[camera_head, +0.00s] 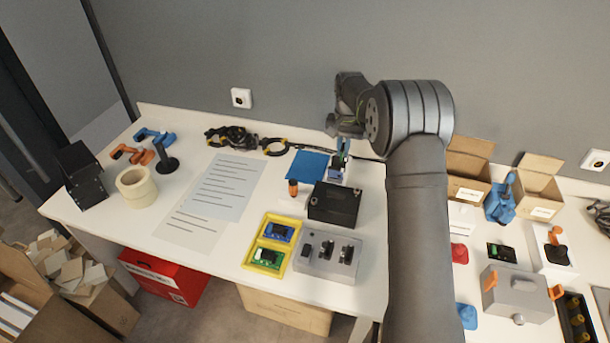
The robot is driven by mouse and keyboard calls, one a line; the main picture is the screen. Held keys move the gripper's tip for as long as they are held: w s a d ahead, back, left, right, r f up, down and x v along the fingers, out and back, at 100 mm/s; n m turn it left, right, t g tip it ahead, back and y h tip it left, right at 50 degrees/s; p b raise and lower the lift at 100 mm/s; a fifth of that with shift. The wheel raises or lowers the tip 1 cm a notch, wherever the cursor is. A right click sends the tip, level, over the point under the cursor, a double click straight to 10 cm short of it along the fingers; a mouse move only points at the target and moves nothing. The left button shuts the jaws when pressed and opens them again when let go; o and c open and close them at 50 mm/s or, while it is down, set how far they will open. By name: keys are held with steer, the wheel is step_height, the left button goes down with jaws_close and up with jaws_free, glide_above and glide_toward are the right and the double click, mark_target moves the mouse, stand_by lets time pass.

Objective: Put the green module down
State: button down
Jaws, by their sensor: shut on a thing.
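A green module (268,258) with a dark part on top lies in the front compartment of a yellow tray (249,251). A blue module (278,233) lies in the compartment behind it. My gripper (341,148) is well to the right of and behind the tray, over the back of the table. It is shut on a small blue-green thing (343,150), largely hidden by the fingers. I cannot tell exactly what it is, or whether it touches the small pale and blue item (336,173) below it.
A black box (333,204) and a grey fixture (327,256) stand right of the tray. A blue plate (307,166) and an orange-handled tool (292,188) are left of my gripper. Paper sheets (222,188) cover the left middle. Open cartons (467,168) stand at the right.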

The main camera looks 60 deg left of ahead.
steer(key=shift+a+f, duration=0.4)
steer(key=shift+a, duration=0.4)
steer(key=s+a+f, duration=0.2)
steer(key=a, duration=0.1)
steer(key=s+a+f, duration=0.2)
steer(key=s+a, duration=0.1)
steer(key=s+a+f, duration=0.2)
steer(key=a+f, duration=0.1)
steer(key=shift+s, duration=0.2)
steer(key=shift+f, duration=2)
steer(key=shift+f, duration=0.2)
steer(key=shift+f, duration=0.15)
steer(key=c, duration=1.5)
jaws_free()
step_height(320, 180, up, 13)
steer(key=shift+f, duration=0.1)
